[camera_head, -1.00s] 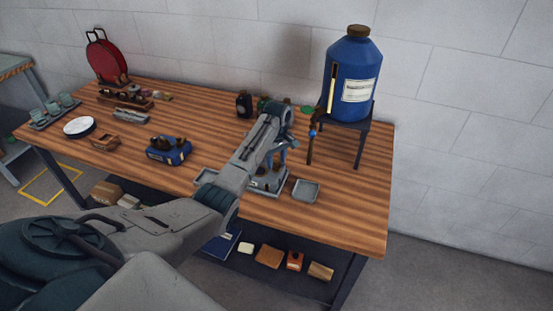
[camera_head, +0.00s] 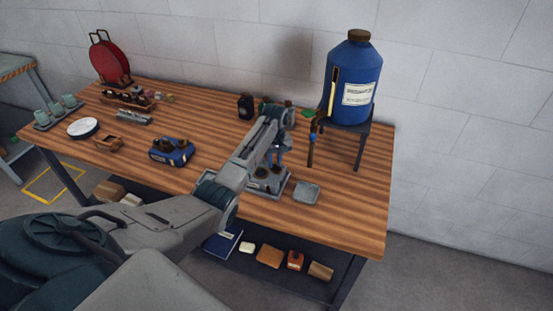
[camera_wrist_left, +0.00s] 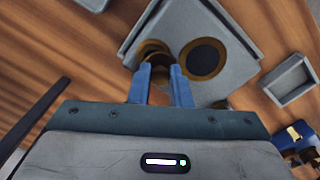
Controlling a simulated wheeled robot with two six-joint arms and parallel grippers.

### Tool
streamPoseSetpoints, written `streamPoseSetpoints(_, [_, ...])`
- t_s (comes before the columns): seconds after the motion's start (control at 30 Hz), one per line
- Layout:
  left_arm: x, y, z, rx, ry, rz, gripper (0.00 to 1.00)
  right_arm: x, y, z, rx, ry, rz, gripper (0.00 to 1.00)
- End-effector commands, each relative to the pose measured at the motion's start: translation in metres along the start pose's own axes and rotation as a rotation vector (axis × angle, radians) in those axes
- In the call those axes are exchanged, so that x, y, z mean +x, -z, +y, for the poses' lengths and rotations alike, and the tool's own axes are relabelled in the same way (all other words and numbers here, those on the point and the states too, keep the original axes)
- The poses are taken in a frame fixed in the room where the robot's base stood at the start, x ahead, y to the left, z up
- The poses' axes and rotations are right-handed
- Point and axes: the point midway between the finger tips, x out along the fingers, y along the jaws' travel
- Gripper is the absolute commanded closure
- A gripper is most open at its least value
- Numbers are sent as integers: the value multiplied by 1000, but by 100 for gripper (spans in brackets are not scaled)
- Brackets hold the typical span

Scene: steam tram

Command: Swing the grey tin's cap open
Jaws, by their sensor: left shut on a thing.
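The grey tin (camera_wrist_left: 228,84) has a flat, square-edged grey top and lies beneath my left gripper in the left wrist view. A round dark opening or disc with a brass rim (camera_wrist_left: 203,58) is on its top. The brass cap (camera_wrist_left: 153,52) is beside that, at my blue fingertips and partly hidden by them. My left gripper (camera_wrist_left: 158,75) is shut on the cap. In the head view the tin (camera_head: 282,189) stands on the bench, with the gripper (camera_head: 277,160) over it and the arm covering part of it. My right gripper is not in view.
A small grey square dish (camera_head: 306,192) is right of the tin. A blue tin with dark caps (camera_head: 170,152) stands left. A large blue tank (camera_head: 352,80) on a dark stand (camera_head: 358,145) with a tap is behind right. Open wood lies at the bench's front right.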

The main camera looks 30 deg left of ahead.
Motion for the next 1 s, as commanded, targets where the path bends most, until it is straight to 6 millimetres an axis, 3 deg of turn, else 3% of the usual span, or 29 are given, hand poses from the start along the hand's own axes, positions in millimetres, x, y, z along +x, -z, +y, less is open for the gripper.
streamPoseSetpoints(0.47, [-1,14,-6,453,0,2,100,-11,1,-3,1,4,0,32])
streamPoseSetpoints(1.0, [0,30,-4,966,0,3,100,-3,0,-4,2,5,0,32])
